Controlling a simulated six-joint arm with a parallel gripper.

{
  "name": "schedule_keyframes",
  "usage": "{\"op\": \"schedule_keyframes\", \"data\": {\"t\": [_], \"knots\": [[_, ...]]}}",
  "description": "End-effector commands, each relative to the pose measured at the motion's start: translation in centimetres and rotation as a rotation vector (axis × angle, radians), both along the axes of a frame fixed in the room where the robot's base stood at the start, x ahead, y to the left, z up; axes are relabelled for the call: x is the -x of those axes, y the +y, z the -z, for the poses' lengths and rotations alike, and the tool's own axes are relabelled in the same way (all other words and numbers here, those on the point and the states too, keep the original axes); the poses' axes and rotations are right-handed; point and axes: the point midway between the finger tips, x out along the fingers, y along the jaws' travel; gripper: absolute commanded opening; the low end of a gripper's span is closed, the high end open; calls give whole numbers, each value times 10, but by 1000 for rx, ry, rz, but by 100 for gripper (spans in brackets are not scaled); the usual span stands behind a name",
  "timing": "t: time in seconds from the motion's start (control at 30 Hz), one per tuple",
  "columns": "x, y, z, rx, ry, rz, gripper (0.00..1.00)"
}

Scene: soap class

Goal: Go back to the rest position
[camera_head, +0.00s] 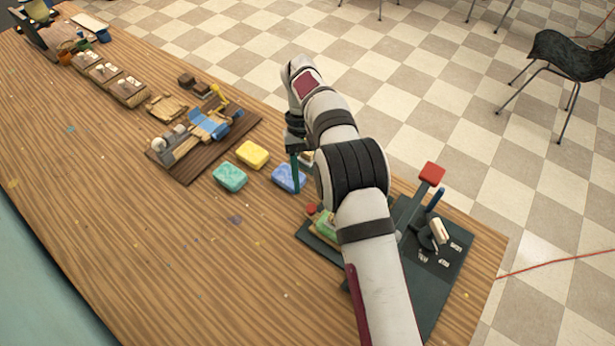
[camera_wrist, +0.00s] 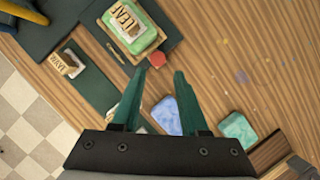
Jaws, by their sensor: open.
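My gripper (camera_head: 296,184) is at the middle of the table in the head view, pointing down beside a blue soap bar (camera_head: 284,178). In the wrist view its two green fingers (camera_wrist: 160,73) are apart with nothing between the tips. The blue bar also shows in the wrist view (camera_wrist: 168,116), partly behind the fingers. A teal bar (camera_head: 229,177) and a yellow bar (camera_head: 252,154) lie to the left. In the wrist view, a green bar (camera_wrist: 149,38) lies in a holder with a stamp marked "LEAF" (camera_wrist: 124,20) on it; my arm partly hides this in the head view.
A dark press base with a red-topped lever (camera_head: 432,174) stands at the right, near the table edge. A second stamp (camera_wrist: 68,63) rests on it. A brown wooden board with tools (camera_head: 190,175) lies to the left. The table's near left (camera_head: 130,240) is mostly clear.

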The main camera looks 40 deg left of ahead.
Motion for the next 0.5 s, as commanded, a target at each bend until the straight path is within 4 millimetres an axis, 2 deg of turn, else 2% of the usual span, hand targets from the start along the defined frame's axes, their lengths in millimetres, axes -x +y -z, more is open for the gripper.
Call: {"op": "schedule_keyframes", "data": {"t": [0.17,0.5], "knots": [[-6,6,-19,-1,-2,-1,44],[-6,6,-21,0,0,-1,44]]}}
